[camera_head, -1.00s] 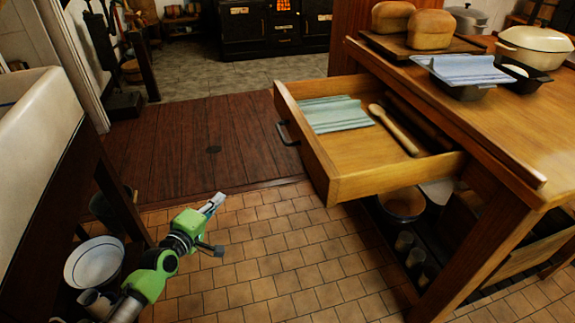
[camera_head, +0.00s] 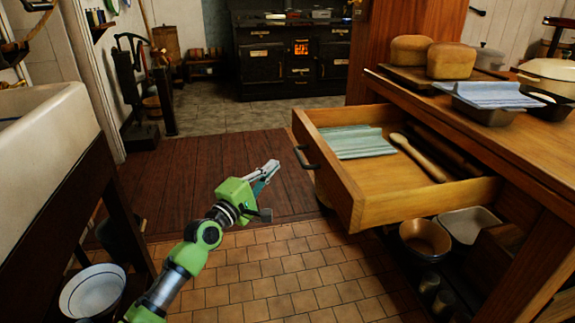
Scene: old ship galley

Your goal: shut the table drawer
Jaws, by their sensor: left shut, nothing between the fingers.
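The table drawer (camera_head: 352,196) is pulled well out from the wooden table (camera_head: 500,130), toward the left. Its dark handle (camera_head: 306,158) is on the drawer's left-facing front. A folded teal cloth (camera_head: 358,142) and a wooden spoon (camera_head: 420,158) lie inside, with a dark rolling-pin-like item at the back. My left gripper (camera_head: 270,170) is shut and empty. In the picture it is just left of the handle, with a gap between them, and touches nothing that I can see. My right gripper is not in view.
Bread loaves (camera_head: 411,49) on a board, a cloth-covered tin and a cream pot (camera_head: 548,76) stand on the table. Bowls (camera_head: 426,238) sit on the shelf below the drawer. A white sink (camera_head: 45,150) stands at left. Tiled floor is clear between.

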